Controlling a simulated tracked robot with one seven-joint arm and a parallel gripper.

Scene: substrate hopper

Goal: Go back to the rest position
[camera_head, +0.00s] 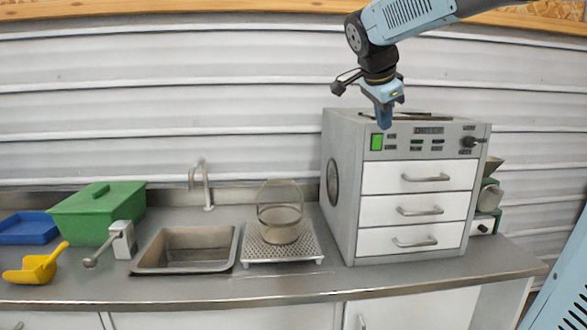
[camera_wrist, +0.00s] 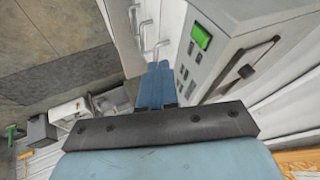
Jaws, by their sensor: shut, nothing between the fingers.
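My gripper (camera_head: 384,120) is in the air in front of the upper part of the white drawer cabinet (camera_head: 343,205), pointing down. Its fingers are shut together and hold nothing. In the wrist view the closed blue fingertips (camera_wrist: 158,72) point past the cabinet's front, and the cabinet (camera_wrist: 228,50) with its green display shows to their right. From the head view I cannot tell exactly how far the fingertips are from the cabinet's top edge. All three cabinet drawers look shut.
The steel counter (camera_head: 200,293) carries a green lidded box (camera_head: 98,210), a blue tray (camera_head: 28,228), a yellow scoop (camera_head: 38,267), a sink (camera_head: 187,249) and a basket (camera_head: 281,225) on a perforated stand (camera_head: 283,248). A green and white device (camera_head: 487,205) stands right of the cabinet.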

